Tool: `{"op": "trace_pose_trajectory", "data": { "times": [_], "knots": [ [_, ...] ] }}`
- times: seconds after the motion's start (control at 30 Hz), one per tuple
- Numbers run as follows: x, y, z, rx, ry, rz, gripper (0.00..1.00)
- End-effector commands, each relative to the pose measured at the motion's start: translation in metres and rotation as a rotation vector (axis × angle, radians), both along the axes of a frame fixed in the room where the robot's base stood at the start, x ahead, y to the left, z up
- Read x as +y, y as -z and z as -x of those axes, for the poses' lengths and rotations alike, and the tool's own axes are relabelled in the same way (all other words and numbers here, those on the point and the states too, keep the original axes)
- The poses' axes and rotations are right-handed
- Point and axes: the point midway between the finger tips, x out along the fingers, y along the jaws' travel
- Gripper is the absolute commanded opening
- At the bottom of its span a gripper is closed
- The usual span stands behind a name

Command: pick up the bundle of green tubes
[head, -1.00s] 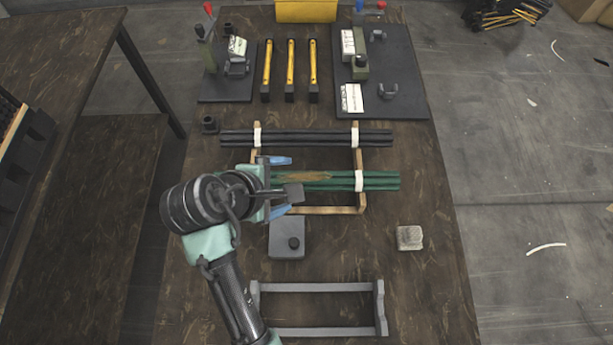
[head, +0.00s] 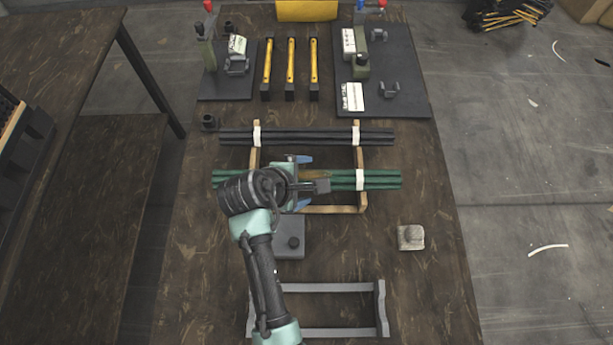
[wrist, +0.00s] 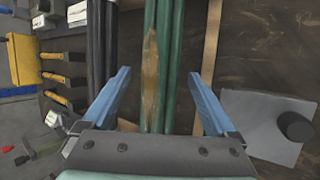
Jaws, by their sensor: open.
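The bundle of green tubes (head: 381,179) lies across a wooden rack (head: 334,209) on the table, with a white band near its right end in the head view. My gripper (head: 306,180) is over the middle of the bundle and hides part of it. In the wrist view the green tubes (wrist: 161,40) run between the two blue fingers of my gripper (wrist: 158,97), with a brownish worn patch on them. The fingers are open and apart from the tubes, one on each side.
A bundle of black tubes (head: 305,137) lies on the same rack, farther back. A grey block with a knob (head: 291,240) sits just in front of the rack. A grey empty rack (head: 330,288) and a small pale block (head: 411,237) are nearer. Yellow-topped bars (head: 290,65) stand behind.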

Motion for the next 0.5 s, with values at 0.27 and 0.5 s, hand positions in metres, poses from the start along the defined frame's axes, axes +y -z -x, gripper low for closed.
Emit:
{"op": "trace_pose_trajectory", "data": {
  "times": [0.27,0.5],
  "knots": [
    [0.0002,-0.0002,0.0003,0.0,0.0,0.0,0.49],
    [0.0004,-0.0002,0.0005,0.001,0.0,0.0,0.06]
  ]
}}
